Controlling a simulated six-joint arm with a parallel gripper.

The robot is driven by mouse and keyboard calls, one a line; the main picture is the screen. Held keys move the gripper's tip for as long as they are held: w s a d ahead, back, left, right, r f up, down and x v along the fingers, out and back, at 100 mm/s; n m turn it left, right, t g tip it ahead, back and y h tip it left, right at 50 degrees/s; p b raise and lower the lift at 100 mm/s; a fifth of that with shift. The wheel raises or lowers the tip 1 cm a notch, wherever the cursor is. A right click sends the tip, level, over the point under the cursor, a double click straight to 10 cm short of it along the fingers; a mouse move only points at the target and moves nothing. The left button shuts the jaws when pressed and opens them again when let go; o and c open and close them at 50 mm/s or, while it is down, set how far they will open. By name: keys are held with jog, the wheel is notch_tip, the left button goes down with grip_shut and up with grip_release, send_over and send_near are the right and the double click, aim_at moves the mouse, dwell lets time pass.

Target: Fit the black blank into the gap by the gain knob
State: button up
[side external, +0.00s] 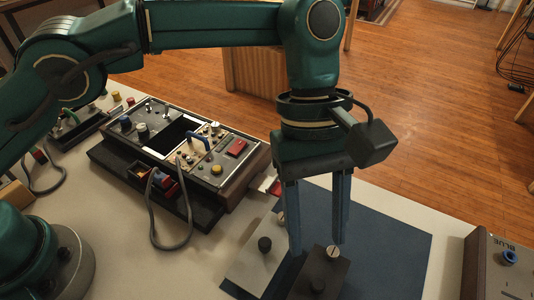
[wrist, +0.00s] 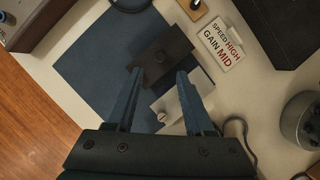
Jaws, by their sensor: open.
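The black blank (side external: 306,274), a dark plate with a small knob, lies on the blue mat beneath my gripper (side external: 316,248). In the wrist view the black blank (wrist: 172,45) lies just beyond and between the fingertips of my gripper (wrist: 160,72). My gripper is open, its two blue fingers pointing down; I cannot tell whether they touch the blank. A pale plate (side external: 245,268) lies beside the black one, partly off the mat. The console (side external: 240,170) stands at left with a dark rectangular gap (side external: 170,138) in its panel. Its knob labels are too small to read.
A card (wrist: 222,45) reads "SPEED HIGH GAIN MID". The blue mat (side external: 390,235) is clear on its right side. A grey cable (side external: 153,220) loops down the console's front, by a black tray (side external: 125,172). A box (side external: 490,275) marked "BLUE" stands at right.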

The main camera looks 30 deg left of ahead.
jog(key=w+a+r+m+t, duration=0.1)
jog(key=a+r+m+t, duration=0.1)
jog(key=a+r, duration=0.45)
jog(key=w+a+r+m+t, duration=0.1)
jog(key=a+r+m+t, duration=0.15)
jog(key=a, duration=0.75)
jog(key=s+a+f+m+t+y, duration=0.1)
jog(key=s+a+f+m+t, duration=0.1)
jog(key=s+a, duration=0.2)
jog(key=s+a+f+m+t+y, duration=0.2)
jog(key=s+a, duration=0.2)
jog(key=a, duration=0.4)
jog(key=shift+s+a, duration=0.4)
jog(key=shift+m, duration=0.25)
jog(key=shift+o, duration=0.5)
